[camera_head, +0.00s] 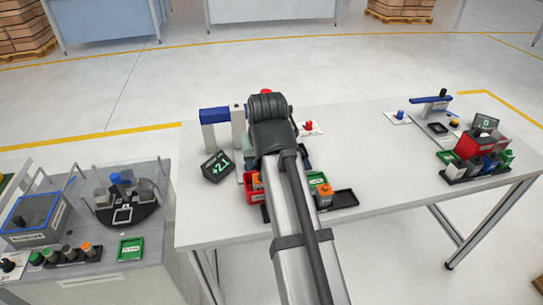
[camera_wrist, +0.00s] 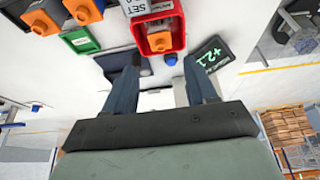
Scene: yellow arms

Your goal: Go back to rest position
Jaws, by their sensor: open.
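The fingers point toward the white table (camera_head: 380,150), near a red bin (camera_wrist: 181,36) and a dark display (camera_wrist: 211,60) with green digits. A small blue knob (camera_wrist: 170,59) shows between the fingertips. The red bin (camera_head: 252,190) and the display (camera_head: 216,166) stand just left of my arm there.
A green bin (camera_head: 317,178), an orange-capped item (camera_head: 324,195) and a black tray (camera_head: 346,199) lie right of my arm. A blue-and-white frame (camera_head: 215,116) stands behind the display. More bins and devices stand at the table's right end. A grey side bench (camera_head: 150,255) is left.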

